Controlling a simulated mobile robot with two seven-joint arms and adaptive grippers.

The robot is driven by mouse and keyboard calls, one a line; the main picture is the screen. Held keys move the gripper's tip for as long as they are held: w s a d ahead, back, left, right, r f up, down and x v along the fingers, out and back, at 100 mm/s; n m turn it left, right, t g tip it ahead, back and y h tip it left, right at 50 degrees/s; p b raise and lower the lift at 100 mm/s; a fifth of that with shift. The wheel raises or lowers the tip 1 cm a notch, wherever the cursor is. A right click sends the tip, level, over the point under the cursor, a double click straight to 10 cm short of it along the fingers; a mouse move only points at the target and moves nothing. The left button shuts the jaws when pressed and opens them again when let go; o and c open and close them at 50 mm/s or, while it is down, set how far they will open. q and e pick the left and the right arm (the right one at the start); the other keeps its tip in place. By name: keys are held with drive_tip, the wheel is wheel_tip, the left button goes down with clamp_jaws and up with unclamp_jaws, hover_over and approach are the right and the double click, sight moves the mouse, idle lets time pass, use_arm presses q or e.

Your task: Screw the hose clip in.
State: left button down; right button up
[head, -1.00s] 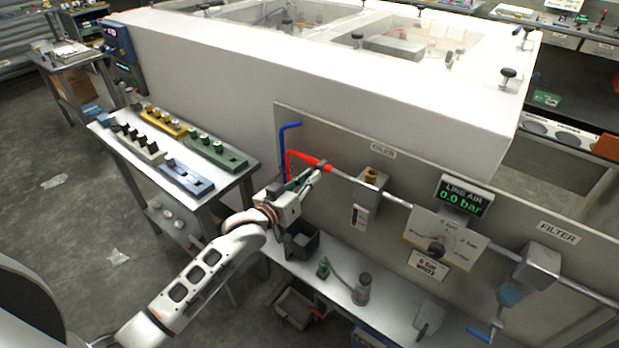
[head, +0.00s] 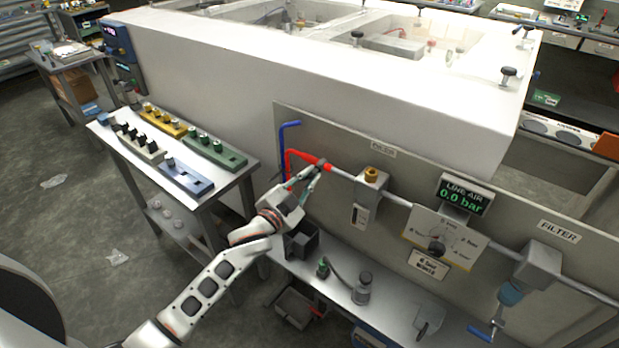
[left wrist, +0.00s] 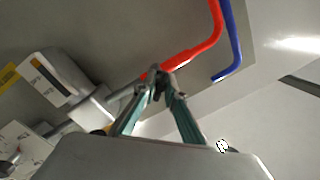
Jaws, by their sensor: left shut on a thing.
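The red hose (head: 304,157) runs along the upright grey panel and meets the end of the grey metal pipe (head: 343,174). The red hose also shows in the left wrist view (left wrist: 204,45). My left gripper (head: 318,167) reaches up to this joint from the lower left. In the left wrist view its two teal fingers (left wrist: 158,84) converge at the red hose's end, shut on a small dark piece that looks like the hose clip. The fingertips hide most of this piece, and its screw cannot be made out. My right gripper is not in view.
A blue hose (head: 284,140) hangs beside the red one. A brass-topped block (head: 370,178), a dial plate (head: 440,240) and a gauge reading 0.0 bar (head: 466,197) sit along the pipe. Below is a shelf with a dark bin (head: 302,241).

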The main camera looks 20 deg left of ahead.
use_arm(q)
drive_tip(key=m, duration=0.2)
drive_tip(key=shift+f+m+b, duration=0.25)
drive_tip(key=shift+m+b, duration=0.45)
drive_tip(key=shift+m, duration=0.5)
drive_tip(key=shift+m+t+b, duration=0.3)
drive_tip(key=shift+m+b, duration=0.05)
drive_tip(key=shift+m, duration=1.05)
drive_tip(key=shift+a+m, duration=0.1)
drive_tip(key=shift+m, duration=0.2)
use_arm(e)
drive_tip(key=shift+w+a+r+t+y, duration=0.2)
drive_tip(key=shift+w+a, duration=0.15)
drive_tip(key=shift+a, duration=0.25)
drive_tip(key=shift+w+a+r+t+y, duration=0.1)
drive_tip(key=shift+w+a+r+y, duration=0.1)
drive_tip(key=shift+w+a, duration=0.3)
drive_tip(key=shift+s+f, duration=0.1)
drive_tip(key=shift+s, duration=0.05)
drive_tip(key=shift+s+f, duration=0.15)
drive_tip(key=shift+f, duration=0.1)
use_arm(q)
drive_tip(key=shift+r, duration=0.1)
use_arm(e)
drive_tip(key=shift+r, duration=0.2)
